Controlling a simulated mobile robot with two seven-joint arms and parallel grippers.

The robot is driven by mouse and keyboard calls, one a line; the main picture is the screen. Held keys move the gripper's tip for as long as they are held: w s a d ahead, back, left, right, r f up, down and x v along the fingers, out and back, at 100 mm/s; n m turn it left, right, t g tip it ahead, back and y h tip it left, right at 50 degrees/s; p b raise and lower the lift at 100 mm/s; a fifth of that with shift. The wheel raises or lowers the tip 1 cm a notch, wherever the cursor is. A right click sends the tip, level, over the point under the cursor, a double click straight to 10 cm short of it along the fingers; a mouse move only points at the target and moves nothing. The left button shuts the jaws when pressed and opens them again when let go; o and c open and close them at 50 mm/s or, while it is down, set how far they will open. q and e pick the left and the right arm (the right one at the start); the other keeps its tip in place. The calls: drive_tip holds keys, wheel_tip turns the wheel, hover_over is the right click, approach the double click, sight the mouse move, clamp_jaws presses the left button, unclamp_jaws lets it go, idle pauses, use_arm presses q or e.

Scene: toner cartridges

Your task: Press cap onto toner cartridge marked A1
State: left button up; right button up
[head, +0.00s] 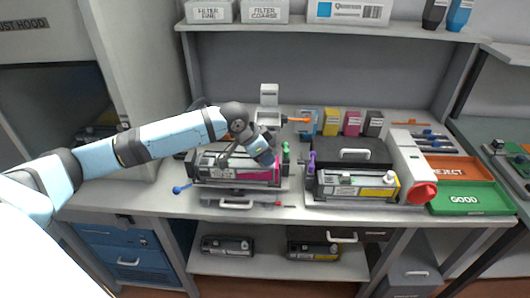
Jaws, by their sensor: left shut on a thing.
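A black toner cartridge with a magenta label (255,175) lies in a grey cradle on the left of the bench. A second black cartridge with a yellow label (365,191) lies in a holder on the right. The A1 mark is too small to read on either. My left gripper (267,160) points down over the right part of the magenta cartridge. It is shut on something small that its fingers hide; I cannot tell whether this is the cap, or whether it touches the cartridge. My right gripper is out of view.
A green upright part (286,150) stands close right of my gripper, with a purple one (311,162) beyond. Green GOOD (490,208) and orange REJECT (470,163) trays lie at far right.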

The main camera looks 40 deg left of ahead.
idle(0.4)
use_arm(q)
drive_tip(key=o, duration=1.2)
drive_tip(key=shift+r+p, duration=0.6)
drive_tip(key=shift+p, duration=0.2)
wheel_tip(320, 180, up, 2)
drive_tip(key=p, duration=0.3)
drive_tip(key=shift+r, duration=0.25)
drive_tip(key=shift+r+p, duration=0.9)
drive_tip(key=shift+p, duration=0.15)
drive_tip(key=shift+r+p, duration=0.75)
drive_tip(key=shift+p, duration=0.15)
